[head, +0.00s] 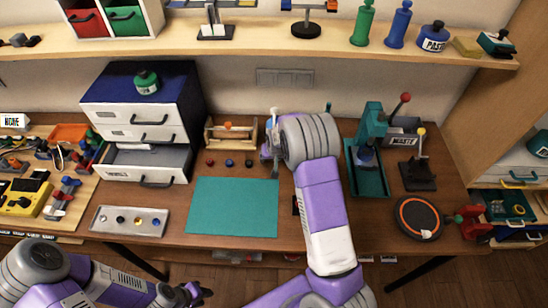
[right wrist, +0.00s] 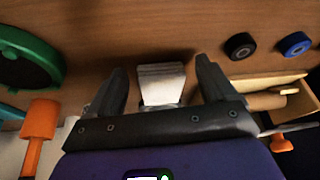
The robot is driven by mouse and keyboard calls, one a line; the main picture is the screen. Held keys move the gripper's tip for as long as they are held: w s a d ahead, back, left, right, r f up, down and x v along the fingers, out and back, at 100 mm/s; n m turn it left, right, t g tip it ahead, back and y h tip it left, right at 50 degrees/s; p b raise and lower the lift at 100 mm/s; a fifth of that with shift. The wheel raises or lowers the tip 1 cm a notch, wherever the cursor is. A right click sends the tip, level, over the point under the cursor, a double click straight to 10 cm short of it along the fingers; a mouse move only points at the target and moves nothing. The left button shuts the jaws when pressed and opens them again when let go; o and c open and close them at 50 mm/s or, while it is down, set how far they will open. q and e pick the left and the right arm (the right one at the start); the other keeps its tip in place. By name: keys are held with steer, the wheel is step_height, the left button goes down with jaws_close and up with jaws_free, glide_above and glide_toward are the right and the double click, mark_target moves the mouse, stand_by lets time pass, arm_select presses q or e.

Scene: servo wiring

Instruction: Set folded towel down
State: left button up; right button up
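A small white block with layered edges, which looks like the folded towel (right wrist: 161,84), lies between the fingers of my right gripper (right wrist: 160,82) in the right wrist view. The fingers are spread, with a visible gap on each side of it. The palm hides its lower end; I cannot tell whether it rests on the wood. In the head view my right arm reaches over the table (head: 330,206), and its gripper is mostly hidden by the wrist. My left gripper (head: 196,293) is low, in front of the table; its finger opening is unclear.
A teal mat (head: 233,207) and a metal tray (head: 130,221) lie at the left of the table. A drawer cabinet (head: 142,120) has its bottom drawer open. A wooden rack (head: 230,133) stands behind small wheels. A green press (head: 369,160) and round pad (head: 418,217) are at right.

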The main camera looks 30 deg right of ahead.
steer(key=shift+s+r, duration=0.1)
steer(key=shift+r, duration=0.5)
steer(key=p+v, duration=0.2)
steer(key=v, duration=0.9)
steer(key=shift+s+a+r, duration=0.1)
steer(key=shift+r, duration=0.05)
